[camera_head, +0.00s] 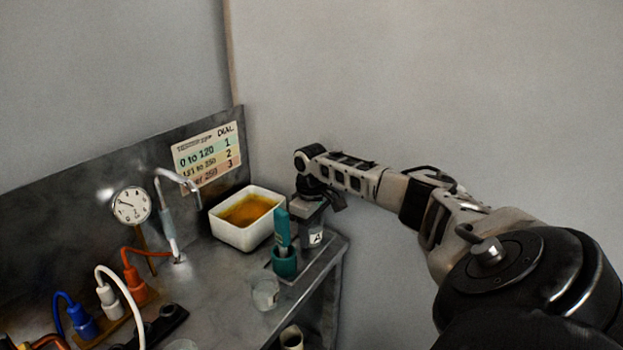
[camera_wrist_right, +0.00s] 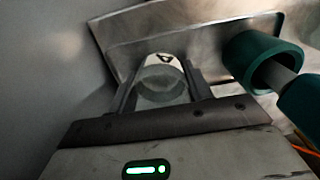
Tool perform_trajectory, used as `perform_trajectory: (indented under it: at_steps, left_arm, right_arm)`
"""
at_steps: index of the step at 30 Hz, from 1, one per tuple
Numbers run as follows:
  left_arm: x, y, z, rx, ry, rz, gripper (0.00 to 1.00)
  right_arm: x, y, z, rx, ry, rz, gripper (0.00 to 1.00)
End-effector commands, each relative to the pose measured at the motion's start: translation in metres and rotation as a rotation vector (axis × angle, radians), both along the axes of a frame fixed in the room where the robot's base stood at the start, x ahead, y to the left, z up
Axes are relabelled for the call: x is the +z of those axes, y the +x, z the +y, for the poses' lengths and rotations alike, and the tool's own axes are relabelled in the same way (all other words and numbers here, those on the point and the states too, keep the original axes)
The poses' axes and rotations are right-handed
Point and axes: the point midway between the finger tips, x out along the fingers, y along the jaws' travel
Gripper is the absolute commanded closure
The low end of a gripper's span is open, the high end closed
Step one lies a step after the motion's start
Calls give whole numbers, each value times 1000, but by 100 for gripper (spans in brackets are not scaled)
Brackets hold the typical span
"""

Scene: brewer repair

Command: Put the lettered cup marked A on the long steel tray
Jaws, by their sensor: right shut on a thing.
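The clear cup marked A (camera_head: 316,239) is at the right end of the bench in the head view. My right gripper (camera_head: 313,222) is shut on it from above. In the right wrist view the cup (camera_wrist_right: 163,78) sits between the two fingers, with its letter A on the far side. A long steel tray with a raised rim (camera_wrist_right: 205,28) lies beyond the cup in that view. I cannot tell whether the cup touches the tray or hangs above it. My left gripper is not in view.
A teal holder (camera_head: 285,264) with a teal-handled tool stands left of the cup. A white basin of amber liquid (camera_head: 232,233) is behind it. Another clear cup (camera_head: 265,293) stands nearer. A gauge (camera_head: 132,205), a tap (camera_head: 167,222) and coloured plugs fill the left.

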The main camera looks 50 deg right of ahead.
Motion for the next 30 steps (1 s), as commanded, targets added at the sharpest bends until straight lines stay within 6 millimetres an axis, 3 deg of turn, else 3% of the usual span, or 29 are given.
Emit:
perform_trajectory:
  at_steps: [4, 5, 7, 19, 30]
  left_arm:
    - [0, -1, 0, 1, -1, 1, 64]
    - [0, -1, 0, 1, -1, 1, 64]
    - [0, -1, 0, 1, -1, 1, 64]
    - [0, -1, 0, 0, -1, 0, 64]
    - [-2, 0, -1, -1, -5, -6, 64]
  right_arm:
    - [-3, 0, 0, -1, 0, 0, 74]
    - [-3, 0, 0, 0, 0, 0, 48]
    - [-3, 0, 0, 0, 0, 0, 29]
    - [6, 0, 0, 0, -1, -2, 29]
    - [79, 1, 0, 0, -2, -5, 29]
